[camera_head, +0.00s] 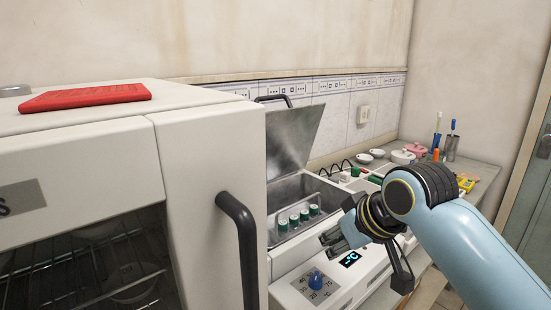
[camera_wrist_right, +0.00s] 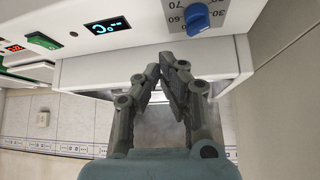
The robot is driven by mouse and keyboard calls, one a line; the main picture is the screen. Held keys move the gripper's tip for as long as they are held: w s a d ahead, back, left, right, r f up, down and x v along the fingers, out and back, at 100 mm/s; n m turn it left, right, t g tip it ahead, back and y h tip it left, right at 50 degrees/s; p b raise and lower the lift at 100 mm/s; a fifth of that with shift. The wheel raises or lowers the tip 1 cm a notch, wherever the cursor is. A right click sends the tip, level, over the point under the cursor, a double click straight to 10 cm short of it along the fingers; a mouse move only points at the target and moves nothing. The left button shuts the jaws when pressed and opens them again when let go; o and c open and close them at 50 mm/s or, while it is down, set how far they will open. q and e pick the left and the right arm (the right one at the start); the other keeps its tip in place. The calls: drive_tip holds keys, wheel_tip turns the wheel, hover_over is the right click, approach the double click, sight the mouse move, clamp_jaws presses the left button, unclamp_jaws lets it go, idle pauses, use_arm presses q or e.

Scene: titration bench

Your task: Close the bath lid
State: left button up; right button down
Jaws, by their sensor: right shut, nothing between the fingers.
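The bath lid (camera_head: 292,138) is a grey metal plate standing raised and tilted at the back of the water bath, with a dark handle (camera_head: 272,98) at its top edge. The open basin below (camera_head: 286,190) holds a rack with several green-capped tubes (camera_head: 304,215). My right gripper (camera_head: 330,240) is in front of the bath, close to its control panel, lower than the lid and apart from it. In the right wrist view its fingertips (camera_wrist_right: 174,62) come together, shut and empty, near the panel's front. My left gripper is not in view.
A large white oven with a dark handle (camera_head: 240,245) stands left of the bath, a red item (camera_head: 86,97) on top. The panel has a blue knob (camera_head: 314,279) and a lit display (camera_head: 350,259). White dishes (camera_head: 370,154) and pens (camera_head: 452,140) occupy the bench to the right.

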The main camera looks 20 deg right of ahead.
drive_tip(key=w+a+r+n+t+y, duration=0.1)
drive_tip(key=w+r+t, duration=0.1)
drive_tip(key=w+r, duration=0.65)
drive_tip(key=w+r+t+y+p, duration=0.1)
drive_tip(key=w+r, duration=0.5)
drive_tip(key=r, duration=0.6)
drive_tip(key=w+a+r+n+t+y, duration=0.1)
drive_tip(key=w+r+t, duration=0.1)
drive_tip(key=w+r, duration=0.7)
drive_tip(key=a+r+p+x, duration=0.1)
drive_tip(key=p+x, duration=0.2)
drive_tip(key=x, duration=0.4)
drive_tip(key=s, duration=0.1)
drive_tip(key=s+d+f+p, duration=0.1)
drive_tip(key=s+f, duration=0.1)
drive_tip(key=shift+s+d+f+p, duration=0.1)
drive_tip(key=shift+s+d+p, duration=0.2)
drive_tip(key=shift+d+p, duration=0.1)
drive_tip(key=shift+f, duration=0.1)
